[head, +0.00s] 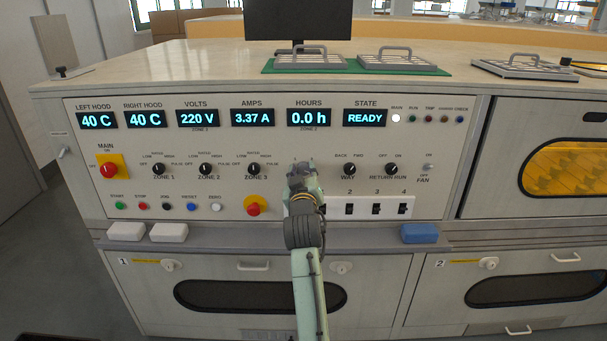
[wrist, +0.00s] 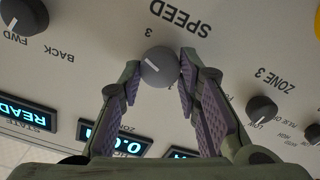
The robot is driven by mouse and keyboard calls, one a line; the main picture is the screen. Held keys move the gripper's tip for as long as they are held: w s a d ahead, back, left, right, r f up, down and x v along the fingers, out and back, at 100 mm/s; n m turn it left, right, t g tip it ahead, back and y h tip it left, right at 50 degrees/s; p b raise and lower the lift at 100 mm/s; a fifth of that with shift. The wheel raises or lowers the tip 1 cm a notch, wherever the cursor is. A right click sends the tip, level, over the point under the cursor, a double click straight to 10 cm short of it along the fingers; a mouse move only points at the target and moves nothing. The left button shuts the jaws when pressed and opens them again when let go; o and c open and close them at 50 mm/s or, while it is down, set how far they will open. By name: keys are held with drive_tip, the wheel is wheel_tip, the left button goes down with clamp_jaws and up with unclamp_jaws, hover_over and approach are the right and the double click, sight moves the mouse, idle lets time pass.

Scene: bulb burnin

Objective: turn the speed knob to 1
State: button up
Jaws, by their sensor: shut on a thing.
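The speed knob (wrist: 163,75) is a round dark grey knob with a white pointer line, on the pale panel under the upside-down SPEED label (wrist: 180,20) in the wrist view. Its line points to the left and slightly up in that view. In the head view my gripper (head: 303,166) reaches the panel between the zone 3 and way knobs and hides the speed knob.
The zone 3 knob (head: 257,169) is left of my gripper and the way knob (head: 349,169) right of it. A red emergency button (head: 254,206) sits lower left. The displays (head: 309,117) are above.

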drive_tip(key=n+b, duration=0.1)
drive_tip(key=n, duration=0.6)
drive_tip(key=n+b, duration=0.1)
drive_tip(key=n, duration=0.3)
drive_tip(key=shift+a+f, duration=0.1)
drive_tip(key=n+b, duration=0.1)
drive_tip(key=n, duration=0.3)
drive_tip(key=shift+f+n, duration=0.1)
drive_tip(key=shift+n, duration=0.2)
drive_tip(key=n+b, duration=0.1)
drive_tip(key=n, duration=0.2)
drive_tip(key=shift+n, duration=0.3)
drive_tip(key=n+b, duration=0.1)
drive_tip(key=n, duration=0.3)
drive_tip(key=shift+f+n, duration=0.15)
drive_tip(key=shift+n, duration=0.15)
drive_tip(key=n, duration=0.3)
drive_tip(key=shift+n+b, duration=0.3)
drive_tip(key=shift+b, duration=0.1)
drive_tip(key=shift+n, duration=1.8)
